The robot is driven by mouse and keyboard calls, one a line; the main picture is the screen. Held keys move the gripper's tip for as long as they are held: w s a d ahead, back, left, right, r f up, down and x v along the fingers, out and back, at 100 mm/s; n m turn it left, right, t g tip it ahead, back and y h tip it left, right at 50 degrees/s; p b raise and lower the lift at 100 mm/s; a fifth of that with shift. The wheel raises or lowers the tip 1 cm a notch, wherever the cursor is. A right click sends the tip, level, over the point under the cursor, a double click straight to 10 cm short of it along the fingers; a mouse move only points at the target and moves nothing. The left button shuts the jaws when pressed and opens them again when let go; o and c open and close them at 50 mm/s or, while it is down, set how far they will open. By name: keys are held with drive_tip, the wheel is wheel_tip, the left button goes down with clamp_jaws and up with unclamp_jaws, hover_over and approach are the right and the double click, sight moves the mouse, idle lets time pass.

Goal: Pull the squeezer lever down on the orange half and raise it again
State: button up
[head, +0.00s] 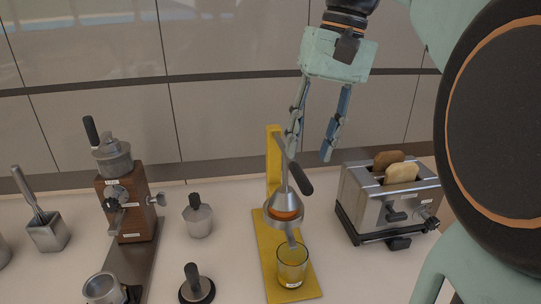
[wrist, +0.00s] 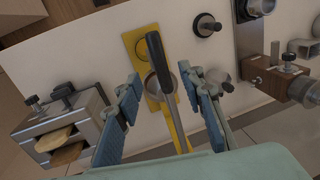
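The yellow squeezer (head: 274,158) stands mid-counter. Its lever's black handle (head: 301,178) slants forward and right from the column top, above the metal cup (head: 284,200). An orange band, apparently the orange half (head: 287,214), shows at the cup; most of it is hidden. A glass (head: 292,266) stands beneath on the yellow base (head: 306,279). My gripper (head: 310,157) is open and empty, pointing down just above and behind the handle in the picture. In the wrist view, the lever handle (wrist: 157,58) appears between the spread fingers (wrist: 160,80); no contact is visible.
A toaster (head: 390,200) with bread stands close on the right. A moka pot (head: 198,217), a tamper (head: 196,286) and a brown coffee machine (head: 126,200) stand on the left. The tiled wall is behind.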

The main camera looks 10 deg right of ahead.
sight(302, 171)
drive_tip(key=shift+a+f+b, duration=0.1)
drive_tip(key=shift+a+f, duration=0.1)
drive_tip(key=shift+f, duration=0.7)
drive_tip(key=shift+a+f+b, duration=0.1)
drive_tip(key=shift+a+f, duration=0.05)
drive_tip(key=shift+f, duration=0.7)
drive_tip(key=shift+a+f+b, duration=0.1)
drive_tip(key=shift+a+f, duration=0.1)
drive_tip(key=shift+f, duration=0.7)
drive_tip(key=shift+c, duration=0.6)
clamp_jaws()
